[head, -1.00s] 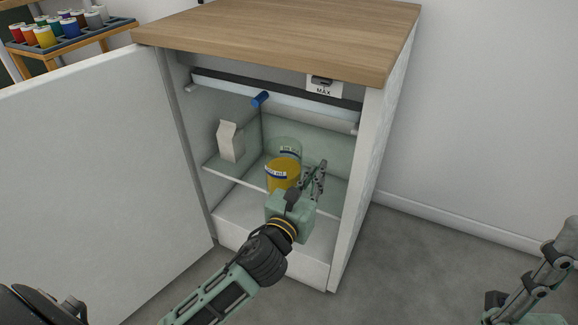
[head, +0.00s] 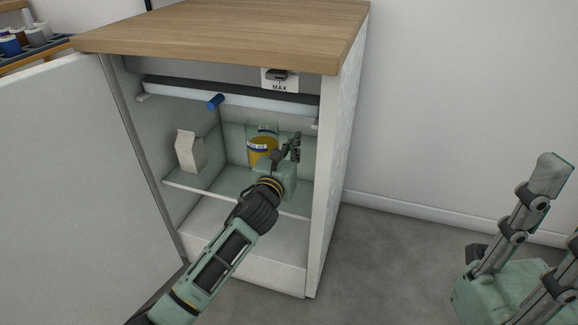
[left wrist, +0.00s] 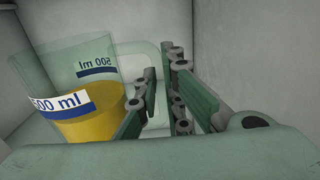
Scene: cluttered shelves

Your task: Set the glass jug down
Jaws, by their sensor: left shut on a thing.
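The glass jug (head: 262,150) is clear, holds yellow liquid and has a "500 ml" label. It is upright inside the open cabinet, toward the back, above the glass shelf (head: 232,181). I cannot tell whether its base touches the shelf. My left gripper (head: 293,147) reaches in from the front, at the jug's right side, and hides its lower part. In the left wrist view the jug (left wrist: 75,125) stands left of my gripper (left wrist: 163,100), whose fingers are shut on its clear handle. My right gripper (head: 560,215) is outside, at lower right, fingers apart, partly out of frame.
A white carton (head: 186,152) stands left of the jug. The cabinet's door (head: 65,170) is open at left and its right wall (head: 335,160) is close to my left gripper.

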